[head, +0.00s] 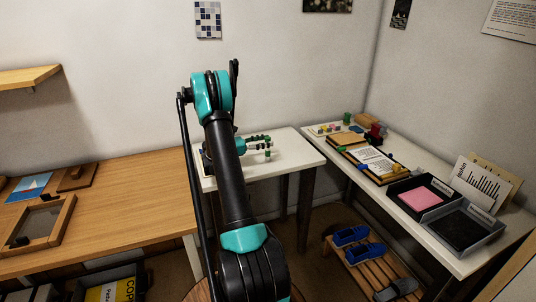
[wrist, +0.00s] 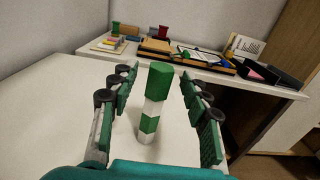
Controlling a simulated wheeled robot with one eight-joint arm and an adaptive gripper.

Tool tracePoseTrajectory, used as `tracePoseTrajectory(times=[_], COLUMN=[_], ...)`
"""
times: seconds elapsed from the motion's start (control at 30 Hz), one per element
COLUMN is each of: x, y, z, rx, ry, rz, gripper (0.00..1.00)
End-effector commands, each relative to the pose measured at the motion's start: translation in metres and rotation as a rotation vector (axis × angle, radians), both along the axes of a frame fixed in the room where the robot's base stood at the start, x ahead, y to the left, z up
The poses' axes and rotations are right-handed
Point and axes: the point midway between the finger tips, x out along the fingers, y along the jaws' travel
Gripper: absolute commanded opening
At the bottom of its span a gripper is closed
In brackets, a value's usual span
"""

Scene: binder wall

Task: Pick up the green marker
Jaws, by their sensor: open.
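The green marker (wrist: 157,95) is a thick upright stick with green and white bands. It stands on the white table (wrist: 60,105) between the two fingers of my gripper (wrist: 156,80) in the wrist view. My gripper is open, with a visible gap on each side of the marker. In the head view my gripper (head: 262,143) is low over the white table near its right end, with the green-banded marker (head: 268,154) at its fingertips. My arm hides part of this table there.
A wooden rack with blue shoes (head: 350,236) stands below. A wooden desk (head: 130,200) is at left. The white table around the marker looks clear.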

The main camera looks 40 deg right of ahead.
Motion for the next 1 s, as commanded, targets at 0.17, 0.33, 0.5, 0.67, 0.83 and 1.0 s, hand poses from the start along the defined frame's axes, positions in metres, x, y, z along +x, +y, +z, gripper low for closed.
tracePoseTrajectory(times=[0.17,0.33,0.5,0.67,0.83,1.0], x=[-0.0037,-0.0035,-0.0035,-0.0035,-0.0035,-0.0035], y=[-0.0151,-0.0149,-0.0147,-0.0147,-0.0146,-0.0146], z=[0.0000,0.0000,0.0001,0.0001,0.0001,0.0005], rx=[0.000,0.000,0.000,0.000,0.000,0.000], ry=[0.000,0.000,0.000,0.000,0.000,0.000], rz=[0.000,0.000,0.000,0.000,0.000,0.000], gripper=[0.47,0.47,0.26,0.06,0.00,0.00])
